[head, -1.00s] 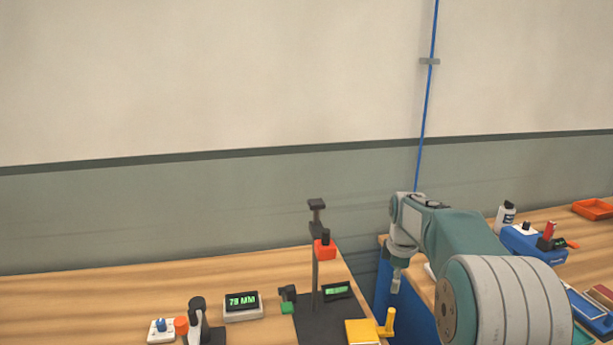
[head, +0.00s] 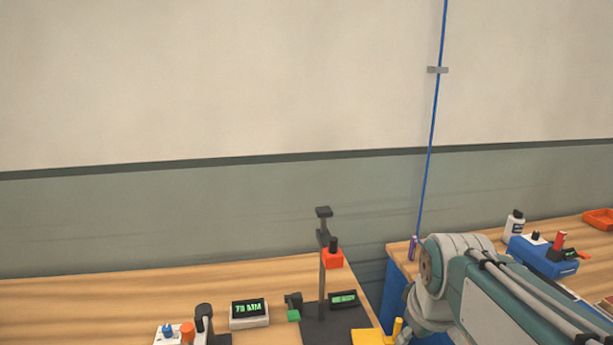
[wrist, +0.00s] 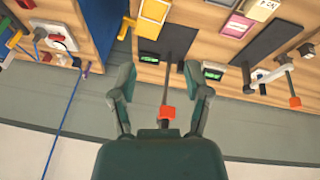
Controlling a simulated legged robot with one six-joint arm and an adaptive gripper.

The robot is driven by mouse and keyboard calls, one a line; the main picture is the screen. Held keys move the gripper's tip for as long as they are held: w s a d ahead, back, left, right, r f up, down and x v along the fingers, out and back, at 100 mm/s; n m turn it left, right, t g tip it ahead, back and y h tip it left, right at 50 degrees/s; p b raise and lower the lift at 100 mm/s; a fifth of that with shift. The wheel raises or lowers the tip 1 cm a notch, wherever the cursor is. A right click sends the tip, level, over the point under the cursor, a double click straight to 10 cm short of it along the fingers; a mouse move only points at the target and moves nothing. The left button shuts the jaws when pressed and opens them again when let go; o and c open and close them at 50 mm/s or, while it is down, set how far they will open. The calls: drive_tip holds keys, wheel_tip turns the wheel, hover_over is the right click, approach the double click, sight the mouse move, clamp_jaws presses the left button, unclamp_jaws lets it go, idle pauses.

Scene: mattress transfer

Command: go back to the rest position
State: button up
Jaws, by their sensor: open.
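My gripper (wrist: 162,100) is open and empty in the wrist view, its two dark green fingers spread apart. A stand with a dark post and an orange-red block (wrist: 167,112) shows between and beyond the fingers. The same stand's orange-red block (head: 332,258) is near the middle of the head view, on the left workbench (head: 90,300). In the head view my arm fills the lower right, and my gripper is not visible there.
A display box (head: 249,313) reading about 78 MM, a white box with a blue knob (head: 168,334) and a yellow block (head: 368,337) stand on the left bench. A blue device (head: 543,255), a white bottle (head: 514,225) and an orange tray (head: 600,219) are on the right bench. A gap separates the benches.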

drive_tip(key=s+a+f+m+t, duration=0.1)
drive_tip(key=s+f+m, duration=0.2)
drive_tip(key=s, duration=0.8)
drive_tip(key=shift+s+a+f+m+t, duration=0.2)
drive_tip(key=shift+a+m+t, duration=0.1)
drive_tip(key=shift+m, duration=0.6)
